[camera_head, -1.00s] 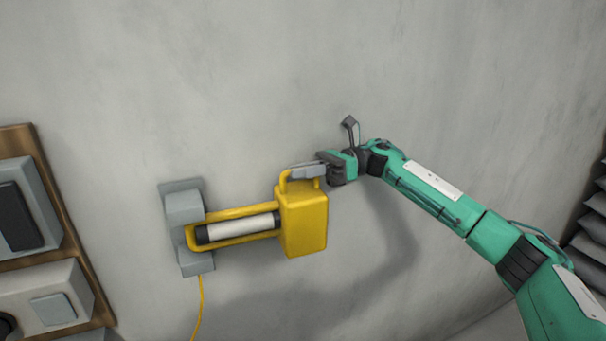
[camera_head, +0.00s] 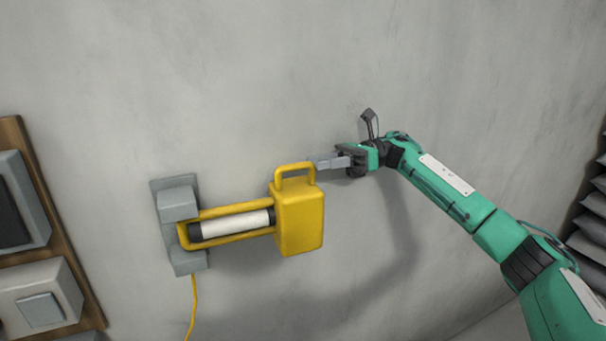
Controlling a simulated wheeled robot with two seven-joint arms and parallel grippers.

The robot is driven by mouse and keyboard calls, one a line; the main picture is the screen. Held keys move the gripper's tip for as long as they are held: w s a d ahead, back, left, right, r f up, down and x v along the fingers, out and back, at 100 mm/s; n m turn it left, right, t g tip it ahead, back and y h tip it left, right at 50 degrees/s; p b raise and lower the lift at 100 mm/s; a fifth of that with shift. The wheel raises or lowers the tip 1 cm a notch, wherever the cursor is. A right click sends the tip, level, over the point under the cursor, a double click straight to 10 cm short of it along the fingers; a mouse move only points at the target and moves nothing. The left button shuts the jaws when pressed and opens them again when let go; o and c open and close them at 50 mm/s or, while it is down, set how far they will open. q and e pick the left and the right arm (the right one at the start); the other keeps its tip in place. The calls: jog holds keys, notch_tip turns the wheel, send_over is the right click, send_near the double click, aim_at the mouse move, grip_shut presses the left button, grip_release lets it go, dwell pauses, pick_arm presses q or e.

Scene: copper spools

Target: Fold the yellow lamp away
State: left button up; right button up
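The yellow lamp (camera_head: 299,218) sticks out to the right from a grey wall bracket (camera_head: 178,205). It has a white tube (camera_head: 231,224) with dark ends inside a yellow frame, a boxy yellow end and a loop handle (camera_head: 295,168) on top of that box. My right gripper (camera_head: 318,163) points left, with its grey fingertips just right of the handle. The handle loop shows whole and the fingers are not around it. I cannot tell whether the fingertips touch its side, or how far apart the fingers are. My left gripper is not in view.
A wooden board (camera_head: 58,240) with grey switch boxes is at the left edge. A yellow cord (camera_head: 193,308) hangs below the bracket. A dark ribbed thing (camera_head: 588,235) is at the right edge. The grey wall above the lamp is bare.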

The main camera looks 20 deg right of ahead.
jog(key=d+b, duration=0.2)
jog(key=d, duration=0.5)
jog(key=shift+d, duration=0.3)
